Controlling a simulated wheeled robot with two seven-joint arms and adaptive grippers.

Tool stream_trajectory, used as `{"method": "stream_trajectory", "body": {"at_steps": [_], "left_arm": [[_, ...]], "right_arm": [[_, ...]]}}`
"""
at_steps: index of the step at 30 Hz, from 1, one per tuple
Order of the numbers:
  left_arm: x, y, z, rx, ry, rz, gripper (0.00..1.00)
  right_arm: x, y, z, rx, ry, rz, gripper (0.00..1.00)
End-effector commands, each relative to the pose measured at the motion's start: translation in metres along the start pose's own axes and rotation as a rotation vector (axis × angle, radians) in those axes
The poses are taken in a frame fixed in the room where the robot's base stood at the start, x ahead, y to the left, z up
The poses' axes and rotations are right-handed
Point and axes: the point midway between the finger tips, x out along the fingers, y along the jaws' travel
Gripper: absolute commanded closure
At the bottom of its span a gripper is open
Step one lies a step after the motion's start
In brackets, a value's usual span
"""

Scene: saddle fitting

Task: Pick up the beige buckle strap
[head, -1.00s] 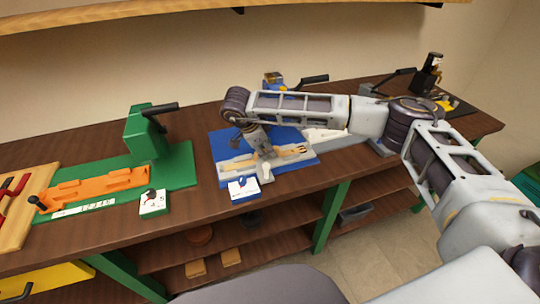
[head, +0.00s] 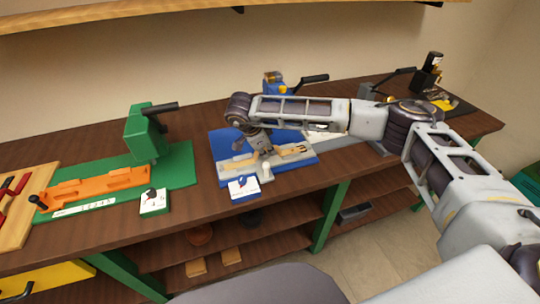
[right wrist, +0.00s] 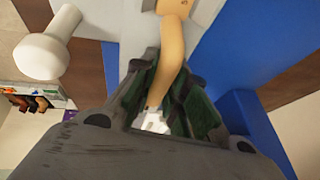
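The beige buckle strap (head: 291,151) lies along the grey holder on a blue fixture (head: 222,142) on the bench. My right gripper (head: 262,151) is down over the middle of the strap in the head view and hides part of it. In the right wrist view, the strap (right wrist: 172,45) runs from the top down between the two dark green fingers (right wrist: 166,82). One finger is on each side, close to the strap. I cannot tell whether they press on it. My left gripper is not in view.
A white knob (right wrist: 45,52) stands close beside the gripper. A white label block (head: 243,188) is at the fixture's front. A green press (head: 147,133) with an orange tray (head: 95,187) stands left. Another lever tool (head: 290,82) stands behind my arm.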

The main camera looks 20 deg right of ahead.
Motion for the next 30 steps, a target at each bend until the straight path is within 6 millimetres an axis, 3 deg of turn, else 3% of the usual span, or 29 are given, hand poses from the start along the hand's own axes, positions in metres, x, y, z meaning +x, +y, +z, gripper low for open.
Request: {"method": "stream_trajectory", "body": {"at_steps": [17, 30], "left_arm": [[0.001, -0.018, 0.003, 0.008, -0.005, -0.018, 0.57], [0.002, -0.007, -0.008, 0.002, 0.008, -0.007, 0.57]], "right_arm": [[-0.008, -0.003, -0.003, 0.001, -0.001, -0.003, 1.0], [-0.06, -0.014, -0.025, 0.001, 0.0, -0.003, 1.0]]}}
